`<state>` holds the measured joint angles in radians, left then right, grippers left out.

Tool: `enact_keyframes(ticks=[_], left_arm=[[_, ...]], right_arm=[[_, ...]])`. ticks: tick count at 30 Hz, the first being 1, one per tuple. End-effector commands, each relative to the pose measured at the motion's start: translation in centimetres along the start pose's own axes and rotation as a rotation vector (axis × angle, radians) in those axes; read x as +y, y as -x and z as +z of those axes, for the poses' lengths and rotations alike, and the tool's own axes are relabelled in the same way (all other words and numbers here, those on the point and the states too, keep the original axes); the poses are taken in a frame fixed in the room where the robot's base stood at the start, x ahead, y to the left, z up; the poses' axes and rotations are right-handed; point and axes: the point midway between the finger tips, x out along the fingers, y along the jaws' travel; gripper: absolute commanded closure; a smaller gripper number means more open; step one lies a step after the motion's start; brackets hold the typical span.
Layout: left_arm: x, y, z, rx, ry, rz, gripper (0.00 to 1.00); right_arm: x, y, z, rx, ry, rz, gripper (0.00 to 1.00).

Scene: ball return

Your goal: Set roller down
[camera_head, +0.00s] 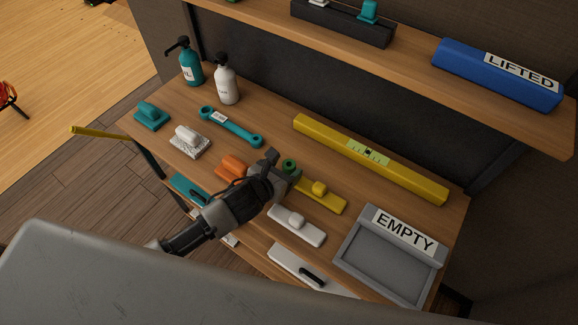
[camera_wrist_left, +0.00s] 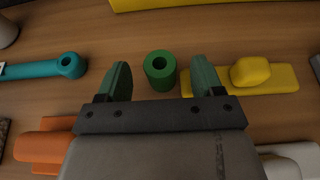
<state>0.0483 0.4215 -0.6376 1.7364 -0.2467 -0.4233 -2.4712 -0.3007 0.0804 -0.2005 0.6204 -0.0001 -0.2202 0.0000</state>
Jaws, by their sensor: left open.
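A green hollow cylinder (camera_wrist_left: 160,79), which I take for the roller, stands upright on the wooden bench. In the head view only part of it (camera_head: 289,165) shows past my gripper. My left gripper (camera_wrist_left: 161,74) is open, with one finger on each side of the green cylinder and a visible gap on both sides. In the head view the left gripper (camera_head: 281,171) reaches over the bench from the lower left. My right gripper is not in view.
Beside the cylinder lie a yellow block with a knob (camera_head: 325,198), an orange piece (camera_head: 231,168) and a teal wrench-like bar (camera_head: 232,128). A long yellow level (camera_head: 400,172) lies behind. A grey tray marked EMPTY (camera_head: 359,266) stands at the right. A shelf (camera_head: 420,75) overhangs the back.

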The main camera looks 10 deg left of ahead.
Motion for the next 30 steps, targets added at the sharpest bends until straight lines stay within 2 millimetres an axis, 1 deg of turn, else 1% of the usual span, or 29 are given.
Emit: enact_keyframes(ticks=[3, 10, 21, 22, 30], left_arm=[[0.00, -0.74, -0.03, 0.001, 0.000, 0.000, 0.33], [-0.01, -0.80, -0.05, 0.001, 0.000, 0.000, 0.33], [-0.01, -0.77, -0.04, 0.000, 0.000, -0.001, 0.90], [-0.01, -0.77, -0.04, 0.000, 0.000, -0.001, 0.91], [0.00, -0.67, 0.27, -0.001, -0.001, -0.001, 0.91]], right_arm=[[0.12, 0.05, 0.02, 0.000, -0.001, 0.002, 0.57], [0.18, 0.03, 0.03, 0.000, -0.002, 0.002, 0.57], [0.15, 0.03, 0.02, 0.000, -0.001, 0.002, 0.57], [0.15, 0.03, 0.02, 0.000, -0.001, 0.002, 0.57], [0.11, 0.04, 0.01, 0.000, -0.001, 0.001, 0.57]])
